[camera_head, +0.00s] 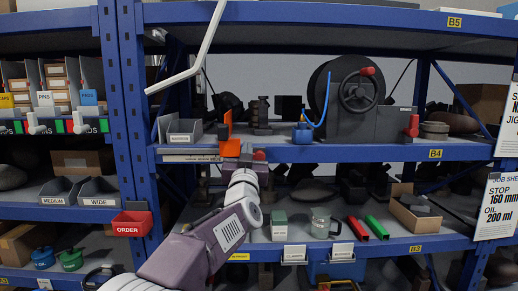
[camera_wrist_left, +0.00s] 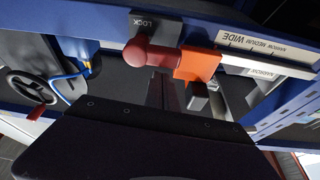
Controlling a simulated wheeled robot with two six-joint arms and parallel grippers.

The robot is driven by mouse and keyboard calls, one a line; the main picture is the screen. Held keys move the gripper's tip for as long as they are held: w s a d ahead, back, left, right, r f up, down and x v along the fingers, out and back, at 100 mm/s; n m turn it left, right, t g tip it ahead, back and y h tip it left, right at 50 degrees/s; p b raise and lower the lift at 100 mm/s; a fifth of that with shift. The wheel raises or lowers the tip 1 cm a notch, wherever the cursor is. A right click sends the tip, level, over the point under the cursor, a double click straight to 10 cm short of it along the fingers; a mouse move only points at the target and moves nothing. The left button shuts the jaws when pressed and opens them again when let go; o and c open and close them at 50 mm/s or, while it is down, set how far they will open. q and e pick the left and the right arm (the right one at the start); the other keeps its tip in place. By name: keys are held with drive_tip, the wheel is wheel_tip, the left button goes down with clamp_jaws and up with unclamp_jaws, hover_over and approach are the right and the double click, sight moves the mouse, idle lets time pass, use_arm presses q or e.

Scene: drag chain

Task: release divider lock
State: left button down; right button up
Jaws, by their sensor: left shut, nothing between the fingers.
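The divider lock is a red lever with a round knob (camera_wrist_left: 137,52) below a dark plate marked LOCK (camera_wrist_left: 148,23). The knob also shows in the head view (camera_head: 259,155), at the middle shelf's front edge. An orange block (camera_wrist_left: 200,66) sits right beside the lever; an upright orange piece shows in the head view (camera_head: 228,120). A scale strip reading NARROW, MEDIUM, WIDE (camera_wrist_left: 268,50) runs along the edge. My left gripper (camera_head: 243,164) is shut and empty, just below the lever. Its fingertips are partly hidden, so I cannot tell whether they touch it. My right gripper is not in view.
A cable reel with a hand wheel (camera_head: 357,91) stands on the middle shelf. A blue upright (camera_head: 132,110) and a red ORDER bin (camera_head: 132,223) stand left of my arm.

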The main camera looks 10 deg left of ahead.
use_arm(q)
drive_tip(key=s+d+b, duration=0.3)
drive_tip(key=s, duration=0.6)
drive_tip(key=shift+s+f, duration=0.2)
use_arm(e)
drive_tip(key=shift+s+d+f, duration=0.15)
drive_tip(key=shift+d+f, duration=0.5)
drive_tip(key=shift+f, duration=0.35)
use_arm(q)
drive_tip(key=shift+a, duration=0.1)
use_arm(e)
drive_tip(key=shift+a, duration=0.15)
